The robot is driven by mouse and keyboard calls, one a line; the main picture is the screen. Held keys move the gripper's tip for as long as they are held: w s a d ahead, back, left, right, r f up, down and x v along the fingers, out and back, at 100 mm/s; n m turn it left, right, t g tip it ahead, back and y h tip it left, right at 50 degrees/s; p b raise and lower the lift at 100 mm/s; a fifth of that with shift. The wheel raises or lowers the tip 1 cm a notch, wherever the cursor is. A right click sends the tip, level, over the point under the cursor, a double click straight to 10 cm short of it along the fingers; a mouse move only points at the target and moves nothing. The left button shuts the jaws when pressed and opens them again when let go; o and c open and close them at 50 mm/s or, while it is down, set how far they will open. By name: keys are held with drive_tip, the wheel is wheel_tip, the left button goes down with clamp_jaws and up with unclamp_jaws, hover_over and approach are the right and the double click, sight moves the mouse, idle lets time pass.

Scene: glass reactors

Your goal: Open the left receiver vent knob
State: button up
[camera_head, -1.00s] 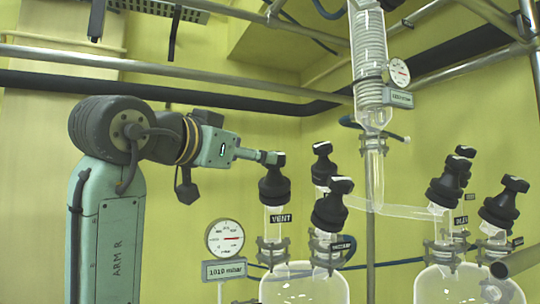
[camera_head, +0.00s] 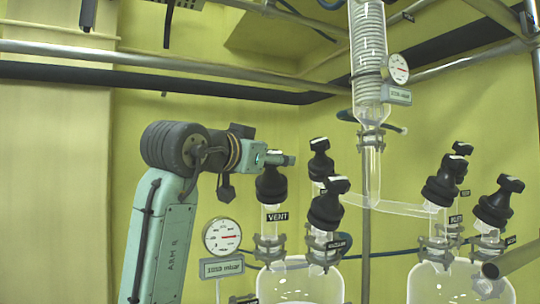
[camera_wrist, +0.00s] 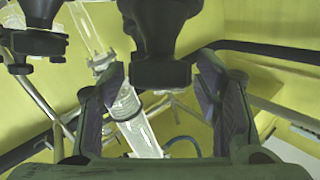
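The left receiver vent knob (camera_head: 271,184) is black and sits on a glass neck with a VENT label (camera_head: 277,217), at the front left of the left glass vessel (camera_head: 299,284). My gripper (camera_head: 287,160) is at the top of this knob in the head view, with its fingers level. In the wrist view, a black knob handle (camera_wrist: 160,73) lies between my two spread fingers (camera_wrist: 160,82). Narrow gaps show on both sides of the handle, so the fingers look open around it. Contact behind the fingers is hidden.
Other black knobs stand close by, one behind (camera_head: 320,160) and one at the right (camera_head: 327,204). A round gauge (camera_head: 222,237) with a mbar display (camera_head: 222,267) is at the lower left. A glass coil condenser (camera_head: 369,60) and metal pipes (camera_head: 180,62) are above.

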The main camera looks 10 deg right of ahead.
drive_tip(key=c, duration=1)
drive_tip(key=shift+y, duration=0.3)
